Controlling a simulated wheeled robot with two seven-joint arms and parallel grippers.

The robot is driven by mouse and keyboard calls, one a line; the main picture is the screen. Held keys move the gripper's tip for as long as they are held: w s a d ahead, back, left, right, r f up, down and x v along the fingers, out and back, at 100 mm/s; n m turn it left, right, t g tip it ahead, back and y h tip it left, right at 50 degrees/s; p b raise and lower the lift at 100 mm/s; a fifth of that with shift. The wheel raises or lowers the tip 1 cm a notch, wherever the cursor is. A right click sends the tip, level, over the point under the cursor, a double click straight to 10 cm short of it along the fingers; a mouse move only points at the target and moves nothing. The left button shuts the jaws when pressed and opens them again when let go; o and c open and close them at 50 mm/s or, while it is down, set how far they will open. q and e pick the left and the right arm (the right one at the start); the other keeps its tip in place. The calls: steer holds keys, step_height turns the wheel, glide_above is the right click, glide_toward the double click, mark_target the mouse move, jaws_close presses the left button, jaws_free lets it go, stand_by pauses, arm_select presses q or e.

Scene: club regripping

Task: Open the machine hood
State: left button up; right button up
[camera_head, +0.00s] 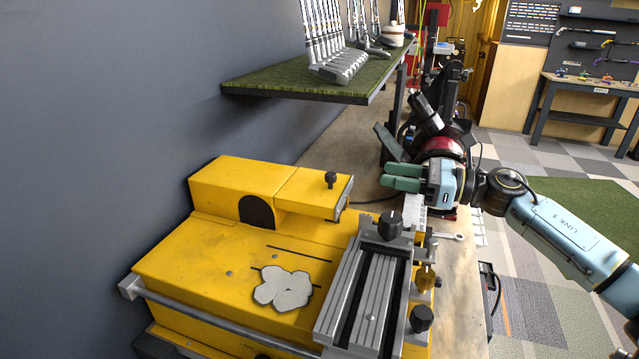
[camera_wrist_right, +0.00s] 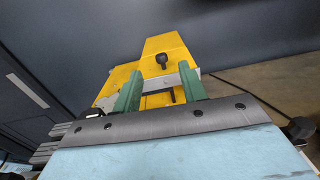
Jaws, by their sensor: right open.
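The yellow machine (camera_head: 190,265) stands on the bench at the lower middle of the head view. Its hood (camera_head: 310,190) lies level at the top, with a black knob (camera_head: 332,178) near its right end. The hood also shows in the right wrist view (camera_wrist_right: 168,46), with the knob (camera_wrist_right: 162,61) beyond the fingers. My right gripper (camera_head: 388,177) has green fingers and is to the right of the hood, apart from it. In the right wrist view my right gripper (camera_wrist_right: 160,75) is open and empty, its fingers spread toward the hood. My left gripper is not in view.
A green-topped shelf (camera_head: 290,78) with several golf clubs (camera_head: 335,60) hangs above and behind the machine. A grey clamp rail (camera_head: 365,295) with black knobs sits at the machine's right. A wrench (camera_head: 447,237) lies on the bench. Dark equipment (camera_head: 425,115) stands behind my right gripper.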

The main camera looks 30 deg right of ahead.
mark_target(331, 174)
steer(key=x, duration=0.4)
steer(key=f+p+x, duration=0.1)
steer(key=x, duration=0.3)
steer(key=f+p+x, duration=0.1)
steer(key=x, duration=0.3)
steer(key=shift+a, duration=0.25)
steer(key=shift+w+a+f, duration=0.1)
steer(key=shift+w+a, duration=0.2)
steer(key=shift+w, duration=0.1)
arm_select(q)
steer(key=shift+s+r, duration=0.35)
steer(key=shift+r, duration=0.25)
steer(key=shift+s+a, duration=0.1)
arm_select(e)
jaws_close()
